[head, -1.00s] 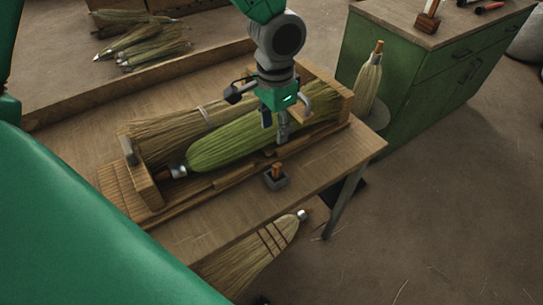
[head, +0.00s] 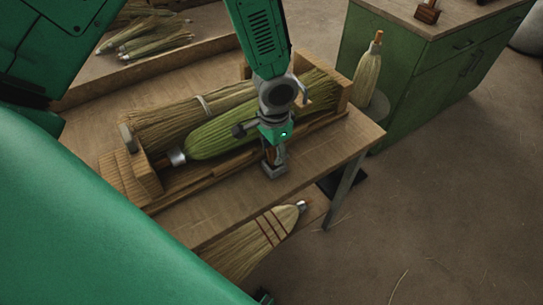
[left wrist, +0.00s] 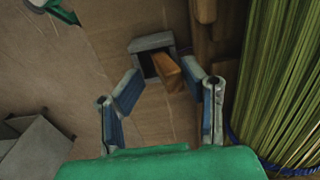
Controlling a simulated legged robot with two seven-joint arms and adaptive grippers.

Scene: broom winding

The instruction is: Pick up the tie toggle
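The tie toggle is a small wooden peg (left wrist: 168,72) standing tilted in a small grey holder (left wrist: 150,42) in the left wrist view. In the head view the holder (head: 275,170) is on the front strip of the bench, and my gripper mostly hides the toggle. My left gripper (head: 272,158) points down right above the holder. In the left wrist view its two fingers (left wrist: 160,82) are open, with the toggle's near end between or just beyond the tips. I see no contact. A small green and grey part at the top left may be my right gripper; its fingers cannot be made out.
A green bristle bundle (head: 225,133) and a tan one (head: 175,120) lie in a wooden cradle (head: 148,180) just behind the holder. A finished broom (head: 255,240) lies below the bench's front edge. A green cabinet (head: 400,85) stands at the back right.

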